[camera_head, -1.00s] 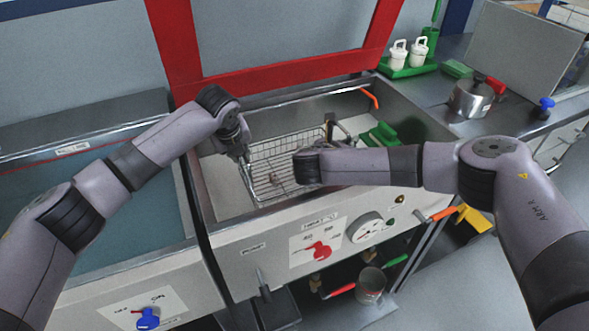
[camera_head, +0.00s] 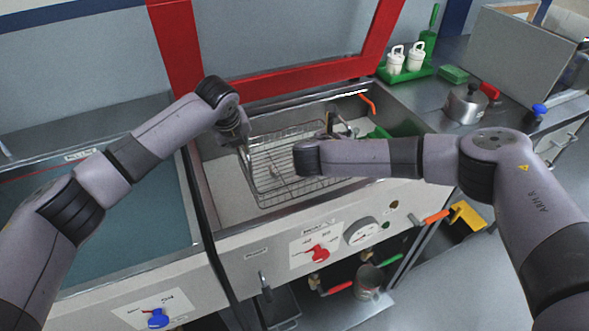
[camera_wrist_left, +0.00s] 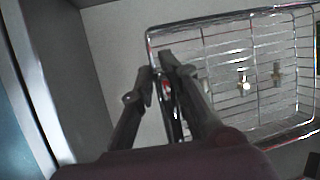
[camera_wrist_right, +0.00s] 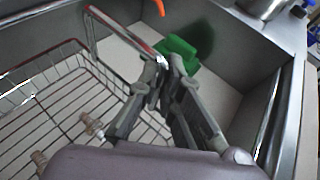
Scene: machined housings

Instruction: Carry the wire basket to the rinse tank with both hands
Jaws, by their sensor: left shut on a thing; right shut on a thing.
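The wire basket (camera_head: 262,185) is inside the open steel basin (camera_head: 213,190) under the red frame, with a few small metal parts in it. My left gripper (camera_head: 243,147) is shut on the basket's left handle; the left wrist view shows the fingers (camera_wrist_left: 167,68) at that end. My right gripper is mostly behind its own wrist in the head view. In the right wrist view its fingers (camera_wrist_right: 164,66) are shut on the handle (camera_wrist_right: 118,40) at the other end. A tank of blue-green liquid (camera_head: 110,230) lies left of the basin. Its label is unreadable.
A dividing wall (camera_head: 197,205) separates the tank and basin. The raised red-framed lid (camera_head: 300,75) stands behind. A green object (camera_wrist_right: 182,55) lies in the basin's right end. A pot (camera_head: 465,104) stands on the right counter.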

